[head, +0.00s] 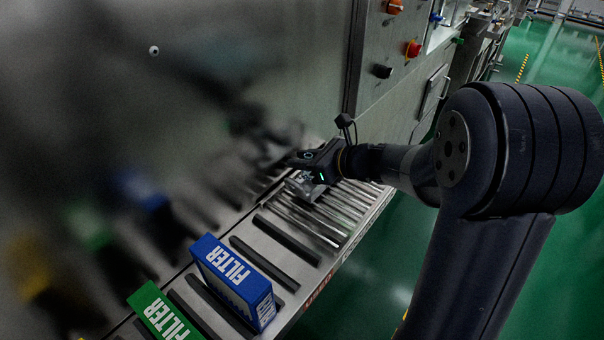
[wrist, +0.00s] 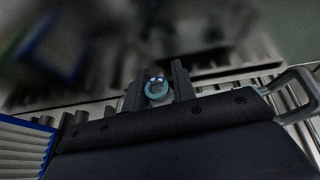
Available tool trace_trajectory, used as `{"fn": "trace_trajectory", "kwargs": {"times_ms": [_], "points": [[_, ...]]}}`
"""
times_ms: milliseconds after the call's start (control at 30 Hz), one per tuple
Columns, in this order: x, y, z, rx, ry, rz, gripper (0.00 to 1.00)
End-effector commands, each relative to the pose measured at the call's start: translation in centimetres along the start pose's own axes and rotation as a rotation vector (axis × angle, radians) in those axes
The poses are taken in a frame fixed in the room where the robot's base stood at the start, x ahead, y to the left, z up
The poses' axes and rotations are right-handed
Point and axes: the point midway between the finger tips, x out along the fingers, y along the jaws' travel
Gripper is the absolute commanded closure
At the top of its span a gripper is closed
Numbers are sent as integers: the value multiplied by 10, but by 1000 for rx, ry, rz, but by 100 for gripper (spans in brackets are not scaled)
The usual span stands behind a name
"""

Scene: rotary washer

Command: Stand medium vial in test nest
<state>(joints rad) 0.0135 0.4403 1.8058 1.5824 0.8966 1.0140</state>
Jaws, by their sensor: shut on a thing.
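My gripper (head: 296,161) is at the far part of the slatted metal shelf, close to the steel wall. In the wrist view its two dark fingers (wrist: 157,86) are shut on a small vial (wrist: 157,90) with a pale teal rim, seen nearly end-on. The vial cannot be made out in the head view. A grey metallic shape (head: 304,188) sits just below my gripper; I cannot tell whether it is the test nest. No nest is clearly recognisable in either view.
A blue filter box (head: 236,280) and a green filter box (head: 163,314) stand on the near shelf (head: 275,250). The glossy steel wall (head: 230,60) behind mirrors them. Control knobs (head: 412,48) sit on the panel above. Green floor (head: 375,275) lies to the right.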

Motion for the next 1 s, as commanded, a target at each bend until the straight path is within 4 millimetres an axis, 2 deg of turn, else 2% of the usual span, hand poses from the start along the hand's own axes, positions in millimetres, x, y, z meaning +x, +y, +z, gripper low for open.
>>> {"fn": "trace_trajectory", "kwargs": {"times_ms": [233, 300, 700, 733, 1000], "points": [[13, 0, -31, 3, 1, 1, 96], [15, 0, -36, 1, 1, 0, 99], [17, 0, -40, -1, 0, -1, 99], [17, 0, -40, -1, 0, -1, 74], [16, 0, -39, -1, 0, -1, 53]]}}
